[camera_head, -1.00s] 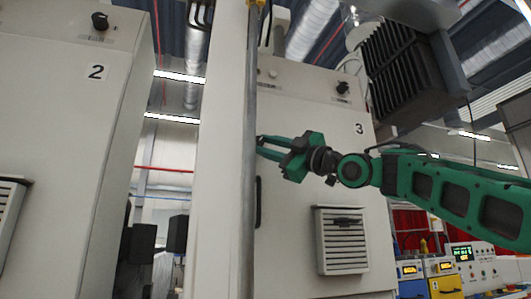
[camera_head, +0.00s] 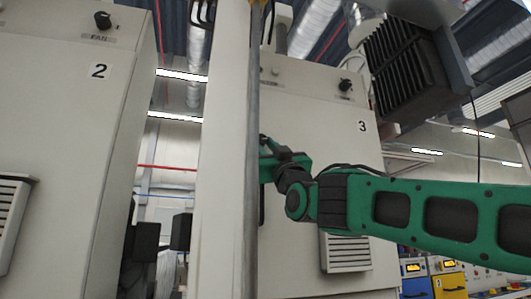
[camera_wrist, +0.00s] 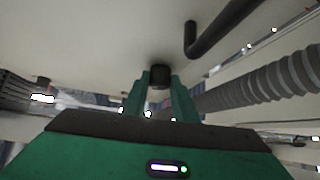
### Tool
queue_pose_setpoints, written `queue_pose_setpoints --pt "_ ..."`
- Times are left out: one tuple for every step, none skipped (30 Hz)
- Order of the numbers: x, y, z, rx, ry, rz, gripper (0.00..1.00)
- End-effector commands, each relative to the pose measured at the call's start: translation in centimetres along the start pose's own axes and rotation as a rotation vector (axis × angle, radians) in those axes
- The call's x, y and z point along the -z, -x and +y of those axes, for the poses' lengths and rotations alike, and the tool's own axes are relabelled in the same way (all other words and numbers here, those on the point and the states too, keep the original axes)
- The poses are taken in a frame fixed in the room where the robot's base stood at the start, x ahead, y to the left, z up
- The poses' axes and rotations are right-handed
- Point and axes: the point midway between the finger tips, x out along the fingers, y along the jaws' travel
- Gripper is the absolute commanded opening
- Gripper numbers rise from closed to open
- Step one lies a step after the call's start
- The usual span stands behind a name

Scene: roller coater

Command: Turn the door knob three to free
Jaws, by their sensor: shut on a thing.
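Cabinet 3 (camera_head: 310,105) is a cream cabinet marked "3", standing behind a vertical grey pole. In the wrist view a short black door knob (camera_wrist: 160,70) sticks out of its pale panel. My green gripper (camera_wrist: 161,84) has one finger on each side of the knob and is shut on it. In the head view my gripper (camera_head: 265,158) reaches the panel just right of the pole; the knob is hidden there. A black bar handle (camera_wrist: 215,30) is close to the knob on the panel. I cannot tell how far the knob is turned.
The grey pole (camera_head: 252,100) stands in front of the cabinet's left edge, very near my gripper. Cabinet 2 (camera_head: 60,130) is at the left. A louvred vent (camera_head: 348,253) is low on cabinet 3. A dark ribbed unit (camera_head: 405,70) hangs at the upper right.

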Motion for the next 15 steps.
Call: queue_pose_setpoints --pt "-0.1 0.0 -0.29 -0.019 -0.023 -0.002 0.04" --pt "-0.09 -0.01 -0.3 -0.031 -0.035 -0.001 0.04" --pt "-0.07 -0.01 -0.34 -0.047 -0.05 -0.001 0.04" --pt "-0.06 -0.01 -0.39 -0.057 -0.062 -0.001 0.04" --pt "-0.06 -0.02 -0.39 -0.067 -0.07 -0.002 0.04" --pt "-0.08 -0.03 -0.36 -0.08 -0.082 -0.002 0.04" --pt "-0.09 -0.04 -0.35 -0.089 -0.089 -0.002 0.04" --pt "-0.08 -0.05 -0.4 -0.096 -0.098 -0.002 0.04" --pt "-0.08 -0.05 -0.41 -0.105 -0.106 -0.002 0.04" --pt "-0.07 -0.06 -0.44 -0.11 -0.112 -0.002 0.04" --pt "-0.08 -0.06 -0.4 -0.116 -0.117 -0.002 0.04" --pt "-0.07 -0.07 -0.41 -0.122 -0.123 -0.002 0.04" --pt "-0.07 -0.07 -0.4 -0.125 -0.126 -0.002 0.04" --pt "-0.07 -0.07 -0.38 -0.129 -0.128 -0.002 0.04" --pt "-0.07 -0.07 -0.36 -0.133 -0.131 -0.002 0.04"
